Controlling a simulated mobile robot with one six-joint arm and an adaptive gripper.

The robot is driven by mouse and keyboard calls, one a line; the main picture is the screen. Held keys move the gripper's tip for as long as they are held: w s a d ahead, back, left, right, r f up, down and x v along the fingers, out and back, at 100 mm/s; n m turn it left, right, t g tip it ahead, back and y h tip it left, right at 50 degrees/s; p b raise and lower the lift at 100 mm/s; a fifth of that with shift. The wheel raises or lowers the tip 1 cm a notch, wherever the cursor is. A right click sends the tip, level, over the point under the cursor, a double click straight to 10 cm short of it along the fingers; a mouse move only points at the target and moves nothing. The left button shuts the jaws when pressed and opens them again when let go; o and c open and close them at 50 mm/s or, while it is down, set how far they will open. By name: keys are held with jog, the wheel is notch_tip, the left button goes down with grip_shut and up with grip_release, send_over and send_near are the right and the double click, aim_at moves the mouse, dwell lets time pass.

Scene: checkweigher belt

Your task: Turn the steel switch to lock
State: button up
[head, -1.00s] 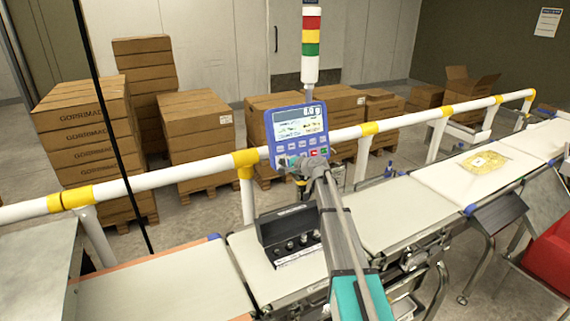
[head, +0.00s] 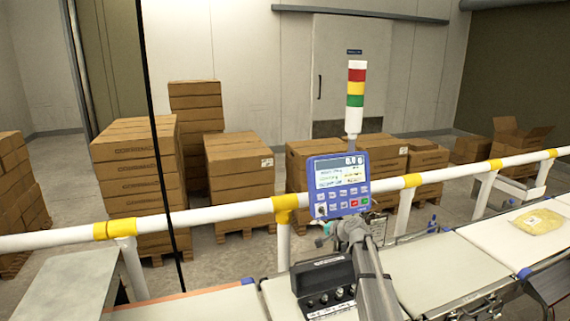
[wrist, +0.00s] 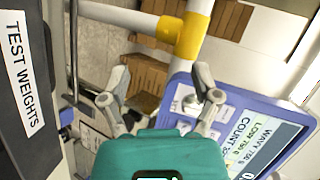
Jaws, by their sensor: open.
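The blue checkweigher panel (head: 336,200) with a lit screen stands by the white rail. The small steel switch (head: 321,210) is at the panel's lower left corner. In the wrist view the panel (wrist: 236,92) is on the right, and the steel switch (wrist: 190,101) shows beside the right finger, partly hidden. Which way the switch points is too small to tell. My gripper (head: 340,234) is just below the panel in the head view. In the wrist view my gripper (wrist: 161,82) has its fingers spread and nothing between them.
A white rail with yellow joints (head: 283,202) runs behind the panel. A black box labelled TEST WEIGHTS (wrist: 22,70) is close on the left in the wrist view. Belts (head: 440,268) lie below, with a yellow pack (head: 538,221) at right. Stacked cartons (head: 240,168) stand behind the rail.

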jog(key=s+d+f+n+g+h, duration=0.1)
jog(key=s+f+n+g+h, duration=0.1)
jog(key=s, duration=1)
jog(key=s+d+f+n+g+h, duration=0.1)
jog(key=s+f+n+g+h, duration=0.2)
jog(key=s, duration=1)
jog(key=s+d+f+n+g+h, duration=0.1)
jog(key=s+f+n+g+h, duration=0.2)
jog(key=s, duration=0.9)
notch_tip(320, 180, down, 2)
jog(key=shift+s+d+f+g, duration=0.1)
jog(key=shift+s+d+g, duration=0.3)
jog(key=shift+g, duration=0.4)
